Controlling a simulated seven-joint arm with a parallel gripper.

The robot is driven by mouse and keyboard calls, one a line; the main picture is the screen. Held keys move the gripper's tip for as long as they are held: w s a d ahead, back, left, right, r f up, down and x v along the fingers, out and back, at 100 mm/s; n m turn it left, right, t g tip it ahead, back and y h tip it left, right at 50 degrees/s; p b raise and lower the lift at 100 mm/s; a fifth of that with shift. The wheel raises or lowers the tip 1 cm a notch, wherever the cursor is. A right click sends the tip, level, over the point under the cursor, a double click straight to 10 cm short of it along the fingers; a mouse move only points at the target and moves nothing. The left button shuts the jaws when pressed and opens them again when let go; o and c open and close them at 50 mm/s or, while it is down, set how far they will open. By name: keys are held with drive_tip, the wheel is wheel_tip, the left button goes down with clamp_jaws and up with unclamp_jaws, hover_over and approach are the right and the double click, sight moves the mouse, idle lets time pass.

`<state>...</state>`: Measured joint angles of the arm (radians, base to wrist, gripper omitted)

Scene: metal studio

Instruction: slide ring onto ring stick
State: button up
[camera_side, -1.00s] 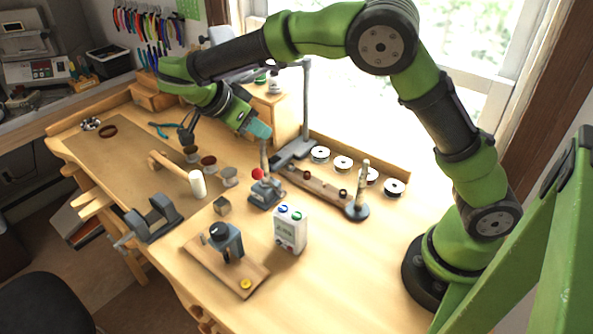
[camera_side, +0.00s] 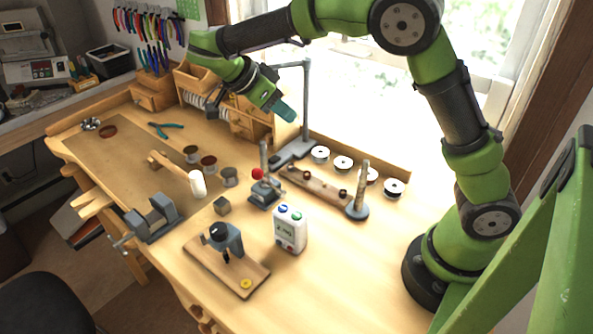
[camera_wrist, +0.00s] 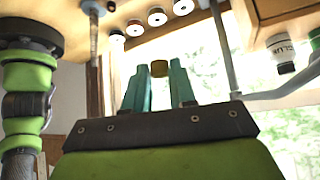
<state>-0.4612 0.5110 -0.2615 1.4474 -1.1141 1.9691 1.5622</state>
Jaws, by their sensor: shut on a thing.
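My gripper (camera_side: 287,114) is raised above the back of the workbench, left of the lamp post. In the wrist view its teal fingers (camera_wrist: 159,85) are shut on a small brownish-gold ring (camera_wrist: 159,68) at their tips. The ring cannot be made out in the side view. The ring stick (camera_side: 363,180) is an upright tapered wooden rod on a round grey base, at the right of the bench. No ring shows around it. It also shows in the wrist view (camera_wrist: 95,70), to the left of the fingers. The ring and stick are apart.
A grey lamp post (camera_side: 306,100) stands between my gripper and the ring stick. A wooden bar (camera_side: 318,190) lies left of the stick, and several spools (camera_side: 342,164) lie behind.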

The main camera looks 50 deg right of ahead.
drive_tip(key=s+d+m+g+y, duration=0.3)
drive_tip(key=s+m, duration=0.2)
drive_tip(key=s, duration=0.3)
drive_tip(key=s+d+m+g+y, duration=0.2)
drive_tip(key=s+m, duration=0.3)
drive_tip(key=s, duration=0.4)
drive_tip(key=shift+w+f, duration=0.15)
drive_tip(key=shift+f, duration=0.9)
drive_tip(key=shift+w+f, duration=0.15)
drive_tip(key=shift+f, duration=0.9)
drive_tip(key=shift+f, duration=1.65)
drive_tip(key=o, duration=0.9)
drive_tip(key=shift+o, duration=0.2)
drive_tip(key=v, duration=1.7)
